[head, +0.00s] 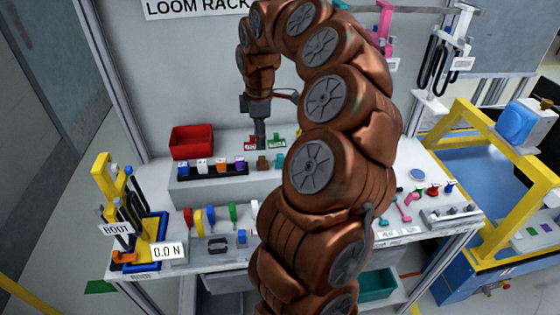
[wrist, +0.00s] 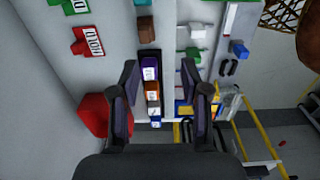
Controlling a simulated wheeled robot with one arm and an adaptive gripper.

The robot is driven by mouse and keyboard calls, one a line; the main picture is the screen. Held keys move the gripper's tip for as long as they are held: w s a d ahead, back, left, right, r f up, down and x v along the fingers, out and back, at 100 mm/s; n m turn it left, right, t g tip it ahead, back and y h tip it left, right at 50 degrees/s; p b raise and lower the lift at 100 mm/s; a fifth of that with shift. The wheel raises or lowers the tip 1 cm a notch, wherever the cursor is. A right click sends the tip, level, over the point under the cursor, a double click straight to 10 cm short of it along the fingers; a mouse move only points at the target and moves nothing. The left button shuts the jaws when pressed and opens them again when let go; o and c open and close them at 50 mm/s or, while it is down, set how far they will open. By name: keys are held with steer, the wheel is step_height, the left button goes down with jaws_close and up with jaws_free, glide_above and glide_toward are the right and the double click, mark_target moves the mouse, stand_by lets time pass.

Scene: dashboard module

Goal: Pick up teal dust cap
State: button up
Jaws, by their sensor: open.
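A small teal piece (head: 280,160), which looks like the teal dust cap, stands on the raised grey shelf, right of a brown block (head: 262,162). My arm partly borders it in the head view. In the wrist view the teal piece (wrist: 144,3) is cut by the top edge, beyond the brown block (wrist: 145,28). My gripper (head: 260,140) points down above the bench, behind the shelf's row of parts. In the wrist view my gripper (wrist: 160,78) has its fingers wide apart, with nothing held between them.
A black strip (head: 212,168) with several coloured connectors lies left of the brown block. A red bin (head: 192,140) stands at the back left. Red and green tags (head: 277,141) lie behind the shelf. A yellow boot fixture (head: 103,170) stands front left.

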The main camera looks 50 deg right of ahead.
glide_above(280, 155)
steer(key=shift+w+a+f, duration=0.1)
steer(key=shift+w+f, duration=0.05)
steer(key=shift+f, duration=0.35)
steer(key=shift+w+a+f, duration=0.1)
steer(key=shift+w+f, duration=0.05)
steer(key=shift+f, duration=0.35)
steer(key=shift+s+d+f, duration=0.1)
steer(key=shift+d+f, duration=0.05)
steer(key=shift+f, duration=0.05)
steer(key=shift+f+p, duration=0.4)
steer(key=shift+f, duration=0.8)
steer(key=shift+g, duration=0.3)
steer(key=f, duration=0.1)
steer(key=f+p, duration=0.2)
steer(key=f, duration=0.1)
steer(key=shift+s+f, duration=0.1)
steer(key=shift+s, duration=0.25)
steer(key=shift+w+f, duration=0.1)
steer(key=shift+f, duration=0.35)
steer(key=shift+c, duration=0.2)
steer(key=c, duration=0.8)
